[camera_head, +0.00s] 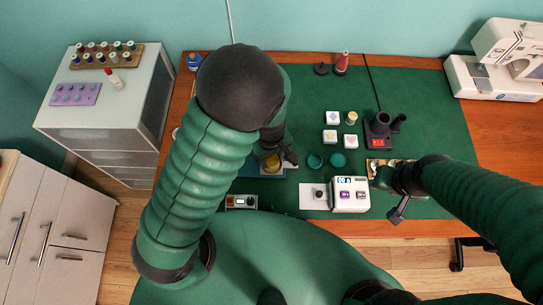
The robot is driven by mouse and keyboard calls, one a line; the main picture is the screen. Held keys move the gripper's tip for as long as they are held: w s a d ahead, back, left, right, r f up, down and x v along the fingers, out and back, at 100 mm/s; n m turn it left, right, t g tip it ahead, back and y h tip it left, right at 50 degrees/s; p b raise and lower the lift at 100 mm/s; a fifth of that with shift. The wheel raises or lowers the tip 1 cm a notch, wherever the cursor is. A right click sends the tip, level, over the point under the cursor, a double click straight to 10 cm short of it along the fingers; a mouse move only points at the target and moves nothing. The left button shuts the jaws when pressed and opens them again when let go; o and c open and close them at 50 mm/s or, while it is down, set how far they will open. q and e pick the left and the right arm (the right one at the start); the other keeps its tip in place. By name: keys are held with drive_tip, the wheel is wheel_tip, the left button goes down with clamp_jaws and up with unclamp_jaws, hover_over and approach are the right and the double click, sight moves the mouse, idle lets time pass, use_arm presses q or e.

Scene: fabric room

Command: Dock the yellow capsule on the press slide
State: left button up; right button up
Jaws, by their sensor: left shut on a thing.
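My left gripper (279,152) is over the left part of the green mat, partly hidden by my own arm. It is shut on a yellow thing that looks like the yellow capsule (271,163), low over a teal tray or base (261,172). Whether the capsule touches the base I cannot tell. A white machine (350,193) with a small screen and coloured buttons stands to the right, with a pale plate (315,195) on its left side; which part is the press slide is unclear. My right gripper (393,193) is near the mat's right front; its opening is unclear.
White tiles (333,117), a small pale jar (352,118), two teal cups (326,160) and a dark device with red display (378,128) stand on the mat (430,110). A wooden tray (378,164) lies by my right gripper. A small box (241,202) sits at the front.

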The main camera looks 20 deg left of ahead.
use_arm(q)
drive_tip(key=shift+p, duration=0.5)
idle(0.9)
drive_tip(key=shift+f, duration=0.1)
idle(0.4)
drive_tip(key=shift+r+p, duration=0.85)
drive_tip(key=shift+p, duration=0.05)
idle(0.6)
